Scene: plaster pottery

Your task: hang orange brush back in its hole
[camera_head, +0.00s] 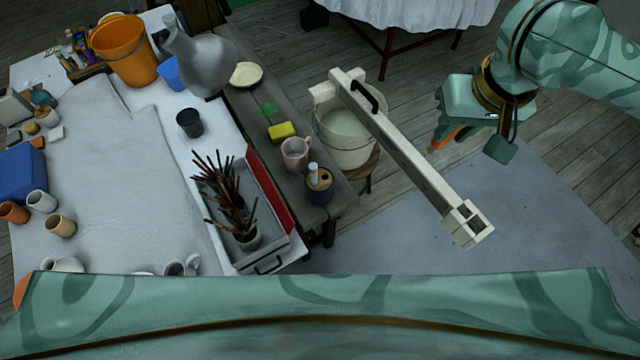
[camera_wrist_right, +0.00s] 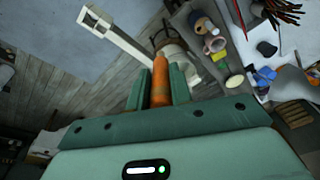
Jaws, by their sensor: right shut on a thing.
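The orange brush (camera_wrist_right: 160,80) is between the two fingers of my right gripper (camera_wrist_right: 159,92) in the right wrist view, and the gripper is shut on it. In the head view a small orange part of the brush (camera_head: 446,139) shows under my right gripper (camera_head: 450,131), in the air right of a long pale beam. The rest of the brush is hidden by the gripper. A dark blue pot with a wooden top (camera_head: 319,186) stands on the bench, with a pale handle upright in it. I cannot tell which hole belongs to the brush. My left gripper is not in view.
The pale beam (camera_head: 405,148) with a black handle and a square open end slants between the gripper and the bench, over a white bucket (camera_head: 345,138). A pink mug (camera_head: 295,154) and yellow sponge (camera_head: 283,130) are on the bench. The floor at right is free.

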